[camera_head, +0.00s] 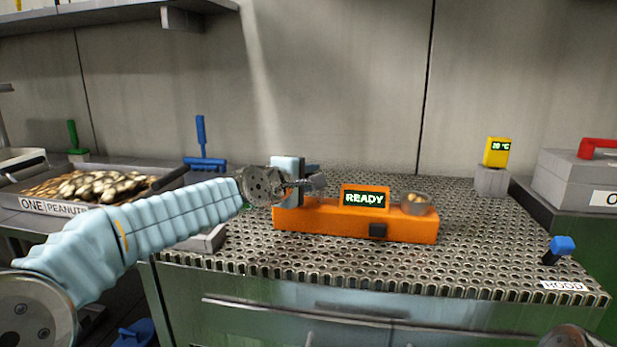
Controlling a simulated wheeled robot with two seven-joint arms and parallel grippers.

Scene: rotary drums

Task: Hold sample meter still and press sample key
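The orange sample meter (320,222) stands on the perforated bench top. Its raised display (365,198) reads READY. The dark square sample key (378,230) is on its front face, with nothing in front of it. A small round cup (416,206) with tan pieces in it sits on the meter's right end. My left gripper (316,181) is at the meter's left end, just above or against its top. Its fingers are small and partly hidden, so I cannot tell whether they grip the meter.
A tray of peanuts (20,203) is at the left, with a blue-handled tool (201,145) behind. A yellow 20 °C display (496,151) stands back right, and a blue-topped peg (562,246) front right. The bench right of the meter is mostly clear.

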